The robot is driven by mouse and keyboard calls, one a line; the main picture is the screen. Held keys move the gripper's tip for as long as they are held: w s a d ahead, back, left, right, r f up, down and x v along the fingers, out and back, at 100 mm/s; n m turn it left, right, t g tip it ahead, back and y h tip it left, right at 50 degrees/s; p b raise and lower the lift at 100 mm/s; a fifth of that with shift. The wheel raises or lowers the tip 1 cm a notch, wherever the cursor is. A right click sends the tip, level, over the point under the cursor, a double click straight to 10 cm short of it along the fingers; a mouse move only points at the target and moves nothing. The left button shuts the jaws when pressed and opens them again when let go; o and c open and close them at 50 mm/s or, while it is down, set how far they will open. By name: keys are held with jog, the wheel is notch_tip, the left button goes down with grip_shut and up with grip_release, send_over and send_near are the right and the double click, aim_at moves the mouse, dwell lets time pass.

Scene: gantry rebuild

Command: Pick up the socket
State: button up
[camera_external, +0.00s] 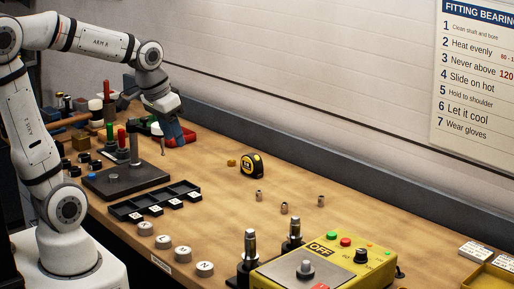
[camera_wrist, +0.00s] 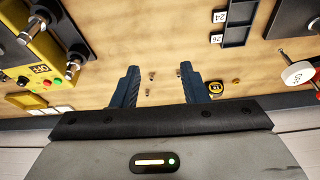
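Three small metal cylinders that look like sockets stand apart on the wooden bench: the left one (camera_external: 259,195), the middle one (camera_external: 284,208) and the right one (camera_external: 321,201). In the wrist view two small pieces show between and beyond my fingers, one upper (camera_wrist: 151,76) and one lower (camera_wrist: 148,91); I cannot tell which is which. My gripper (camera_wrist: 158,69) is open and empty, its two dark blue fingers wide apart.
A yellow tape measure (camera_external: 252,165) and a small brass piece (camera_external: 232,162) lie behind the sockets. A yellow control box (camera_external: 322,268) and two upright metal posts stand in front. A black compartment tray (camera_external: 128,209) lies left. Bench around the sockets is clear.

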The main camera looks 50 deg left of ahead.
jog(key=w+d+f+m+h, duration=0.1)
jog(key=w+d+f, duration=0.1)
jog(key=w, duration=0.7)
jog(key=w+d+f+m, duration=0.1)
jog(key=w+d, duration=0.1)
jog(key=w, duration=0.8)
jog(key=m, duration=0.3)
send_near(323, 201)
jog(key=shift+h, duration=0.4)
jog(key=shift+w+a+p+x, duration=0.1)
jog(key=shift+a+p+x, duration=0.2)
jog(key=shift+x, duration=0.95)
jog(key=shift+w+a+p+x, duration=0.15)
jog(key=shift+p+x, duration=0.25)
jog(key=shift+x, duration=0.9)
jog(key=shift+a+p+x, duration=0.25)
jog(key=shift+p+x, duration=0.1)
jog(key=shift+x, duration=0.9)
jog(key=shift+d, duration=0.1)
grip_shut()
